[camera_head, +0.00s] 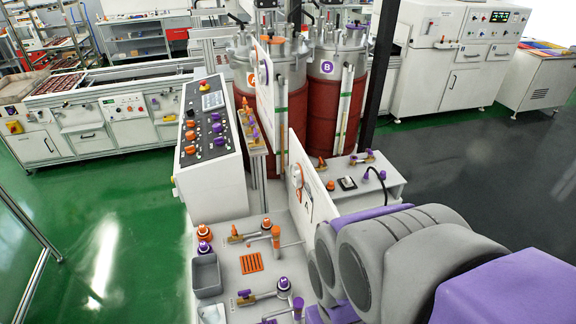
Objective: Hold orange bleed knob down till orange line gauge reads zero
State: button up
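Several orange controls stand on the low white bench (235,296) in front of me. An orange knob (203,231) stands at its left, just behind a purple knob (203,247). An orange-handled lever valve (235,236) lies to the right, with an upright orange handle (276,233) beside it. I cannot tell which of these is the bleed knob. A round orange-rimmed dial (297,175), seen nearly edge-on, is on the upright white panel (316,190); its reading cannot be made out. My arm fills the lower right; my gripper is not seen.
A sloped control panel (205,125) with orange and purple buttons stands behind the bench. Red-banded tanks A (240,98) and B (328,105) stand beyond. A grey bin (207,275) and a purple-knobbed valve (284,283) occupy the bench.

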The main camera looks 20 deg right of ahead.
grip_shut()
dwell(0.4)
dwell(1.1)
